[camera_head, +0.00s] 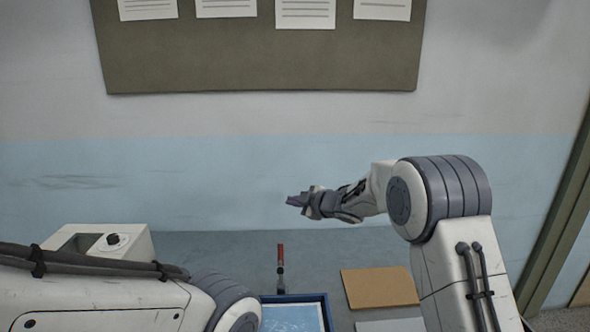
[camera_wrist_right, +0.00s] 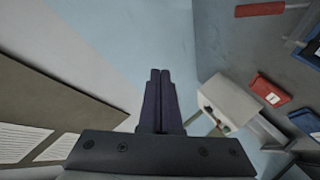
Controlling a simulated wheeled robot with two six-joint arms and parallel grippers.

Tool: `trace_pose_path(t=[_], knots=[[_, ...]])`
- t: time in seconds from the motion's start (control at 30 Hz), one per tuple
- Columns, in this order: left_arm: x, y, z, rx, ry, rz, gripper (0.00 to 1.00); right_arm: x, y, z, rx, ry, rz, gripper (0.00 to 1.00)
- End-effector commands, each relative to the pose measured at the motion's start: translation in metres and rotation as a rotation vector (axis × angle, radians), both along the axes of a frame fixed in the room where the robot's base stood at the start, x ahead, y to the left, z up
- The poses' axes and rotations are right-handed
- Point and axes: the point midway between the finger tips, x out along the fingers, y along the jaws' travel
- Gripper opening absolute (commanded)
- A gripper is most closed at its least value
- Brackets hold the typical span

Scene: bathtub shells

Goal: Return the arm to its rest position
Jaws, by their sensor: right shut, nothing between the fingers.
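My right arm reaches in from the right in the head view. Its gripper (camera_head: 294,201) is held in the air above the grey table (camera_head: 215,255), in front of the blue lower wall. In the right wrist view the two dark fingers of the right gripper (camera_wrist_right: 160,73) lie together, with nothing between them. My left arm crosses the lower left of the head view; its gripper is out of sight.
A white box with a black knob (camera_head: 134,242) stands at the table's left. A red-handled tool (camera_head: 280,256), a blue tray (camera_head: 324,305) and a brown board (camera_head: 380,288) lie rightward. The wrist view shows a red bin (camera_wrist_right: 270,92) and a blue bin (camera_wrist_right: 304,122).

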Motion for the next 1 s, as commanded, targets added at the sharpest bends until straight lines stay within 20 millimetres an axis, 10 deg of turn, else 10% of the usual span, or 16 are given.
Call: trace_pose_path(t=[0.17, 0.6, 0.8, 1.0], knots=[[0.000, 0.000, 0.000, 0.000, 0.000, 0.000, 0.50, -0.093, 0.012, 0.018, 0.033, 0.253, -0.303, 0.00], [0.000, 0.000, 0.000, 0.000, 0.000, 0.000, 0.50, -0.410, -0.024, -0.045, -0.074, 1.014, -0.675, 0.00], [0.000, 0.000, 0.000, 0.000, 0.000, 0.000, 0.50, -0.490, -0.039, -0.057, -0.137, 1.204, -0.712, 0.00], [0.000, 0.000, 0.000, 0.000, 0.000, 0.000, 0.50, -0.507, -0.042, -0.059, -0.154, 1.247, -0.720, 0.00]])
